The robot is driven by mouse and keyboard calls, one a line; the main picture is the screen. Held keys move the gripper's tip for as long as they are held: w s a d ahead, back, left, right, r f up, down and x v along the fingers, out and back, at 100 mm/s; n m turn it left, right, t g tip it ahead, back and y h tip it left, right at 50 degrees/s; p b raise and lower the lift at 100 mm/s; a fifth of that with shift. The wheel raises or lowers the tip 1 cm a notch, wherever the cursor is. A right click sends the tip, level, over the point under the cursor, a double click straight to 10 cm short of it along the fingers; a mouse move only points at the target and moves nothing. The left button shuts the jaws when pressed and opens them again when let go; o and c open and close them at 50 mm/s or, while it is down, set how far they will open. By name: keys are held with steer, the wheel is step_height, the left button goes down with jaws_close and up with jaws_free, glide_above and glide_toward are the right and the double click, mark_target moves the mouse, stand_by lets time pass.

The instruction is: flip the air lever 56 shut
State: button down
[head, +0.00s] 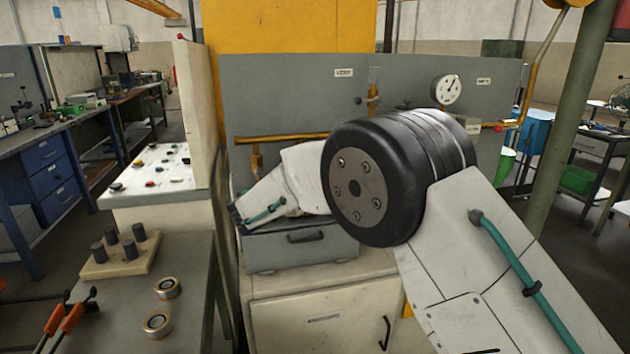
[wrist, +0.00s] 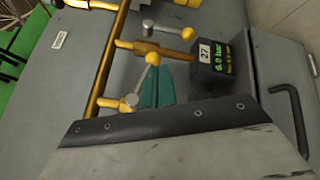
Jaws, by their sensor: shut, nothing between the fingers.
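In the wrist view, a silver lever with a yellow knob (wrist: 152,58) slants up from a pivot at the lower end of the brass pipe (wrist: 103,75). A second silver lever with a yellow knob (wrist: 187,33) lies farther up, nearly level in the picture. I cannot read a 56 on either, so I cannot tell which is lever 56. My gripper (wrist: 158,76) shows as teal fingers, shut and empty, beside the lower lever's knob. Whether they touch it, I cannot tell. In the head view, my arm hides much of the lever area.
A black block (wrist: 212,62) marked 27 and 6.0 bar stands right of the levers. A dark bent handle (wrist: 292,115) is at the right. In the head view, a round gauge (head: 446,89) sits on the grey panel (head: 290,95). A workbench (head: 180,262) with rings stands at left.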

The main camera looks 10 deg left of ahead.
steer(key=d+f+v, duration=0.1)
steer(key=f+v, duration=0.1)
steer(key=v, duration=1)
steer(key=shift+s, duration=0.3)
steer(key=shift+a+f, duration=0.1)
steer(key=shift+a, duration=0.05)
